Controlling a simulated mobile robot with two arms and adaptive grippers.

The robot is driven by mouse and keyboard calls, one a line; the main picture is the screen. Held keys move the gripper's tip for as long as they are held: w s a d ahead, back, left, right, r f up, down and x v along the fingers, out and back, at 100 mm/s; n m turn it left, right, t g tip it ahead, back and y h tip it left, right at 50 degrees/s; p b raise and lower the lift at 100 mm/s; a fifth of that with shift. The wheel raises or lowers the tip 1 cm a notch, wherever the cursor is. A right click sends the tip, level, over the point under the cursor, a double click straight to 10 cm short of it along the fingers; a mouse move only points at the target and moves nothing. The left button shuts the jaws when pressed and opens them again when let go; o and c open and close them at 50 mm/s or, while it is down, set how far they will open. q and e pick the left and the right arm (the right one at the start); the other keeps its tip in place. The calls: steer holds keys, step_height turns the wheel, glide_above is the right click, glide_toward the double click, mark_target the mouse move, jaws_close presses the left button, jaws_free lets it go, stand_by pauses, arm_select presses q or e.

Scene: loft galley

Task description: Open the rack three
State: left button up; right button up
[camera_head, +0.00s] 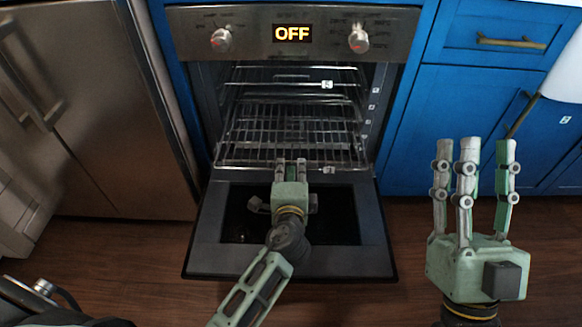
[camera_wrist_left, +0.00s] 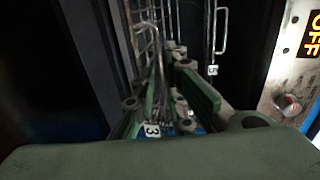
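The oven door (camera_head: 340,262) is down, and the oven's inside is open to view. Rack three (camera_head: 250,154) is the lower wire rack, with its front edge at the mouth of the oven. Its tag "3" (camera_head: 328,170) also shows in the left wrist view (camera_wrist_left: 152,130). My left gripper (camera_head: 291,162) is above the lowered door, with its fingers drawn together at the middle of the rack's front edge. In the left wrist view, the fingers (camera_wrist_left: 165,62) close in around the rack wires; the exact contact is partly hidden. My right gripper (camera_head: 476,150) is open and empty, fingers up, right of the oven.
An upper rack with tag "5" (camera_head: 327,84) sits above rack three and also shows in the left wrist view (camera_wrist_left: 213,70). The control panel (camera_head: 400,33) reads OFF. Blue cabinets (camera_head: 440,115) stand right, a steel fridge (camera_head: 110,110) left. Wooden floor (camera_head: 130,250) lies clear beside the door.

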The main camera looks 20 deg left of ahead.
arm_select(q)
steer(key=v, duration=1.1)
